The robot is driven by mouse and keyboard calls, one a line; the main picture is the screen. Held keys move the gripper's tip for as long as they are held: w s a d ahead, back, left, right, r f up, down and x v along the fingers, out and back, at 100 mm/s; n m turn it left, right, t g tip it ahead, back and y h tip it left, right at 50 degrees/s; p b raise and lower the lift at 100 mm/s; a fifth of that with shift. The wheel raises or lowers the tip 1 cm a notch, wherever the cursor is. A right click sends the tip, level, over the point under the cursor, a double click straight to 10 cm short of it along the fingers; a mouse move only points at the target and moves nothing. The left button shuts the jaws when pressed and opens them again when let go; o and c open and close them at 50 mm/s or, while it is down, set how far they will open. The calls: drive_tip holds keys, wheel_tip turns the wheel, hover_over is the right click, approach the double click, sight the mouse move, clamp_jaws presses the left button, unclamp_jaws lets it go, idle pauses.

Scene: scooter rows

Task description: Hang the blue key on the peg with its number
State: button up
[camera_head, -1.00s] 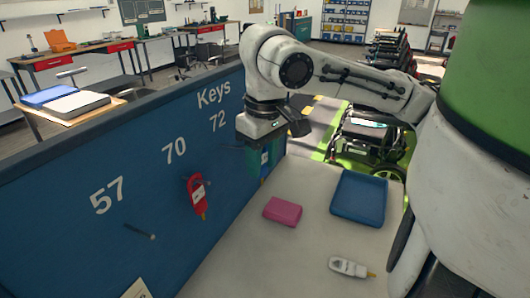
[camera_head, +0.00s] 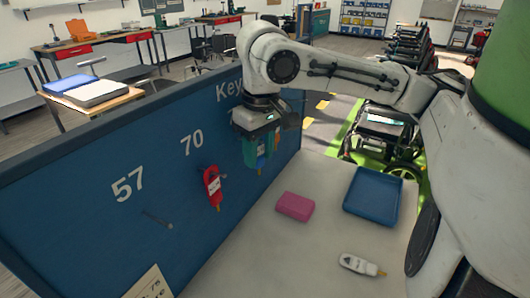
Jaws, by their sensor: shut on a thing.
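My gripper (camera_head: 262,152) is beside the blue key board (camera_head: 110,225), at its right part below the "Keys" heading. It is shut on the blue key (camera_head: 269,150), which shows only as a small blue patch with an orange tip at the fingers. My arm hides the number 72 and any peg there, and I cannot tell whether the key touches a peg. A red key (camera_head: 212,188) hangs on the peg under 70. The peg (camera_head: 157,219) under 57 is bare.
On the pale tabletop (camera_head: 275,255) lie a pink box (camera_head: 296,206), a blue tray (camera_head: 373,195) and a white key (camera_head: 361,265). A paper card (camera_head: 150,284) is at the board's lower left. The tabletop's front is clear.

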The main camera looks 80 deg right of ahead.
drive_tip(key=shift+w+d, duration=0.25)
drive_tip(key=shift+w, duration=0.45)
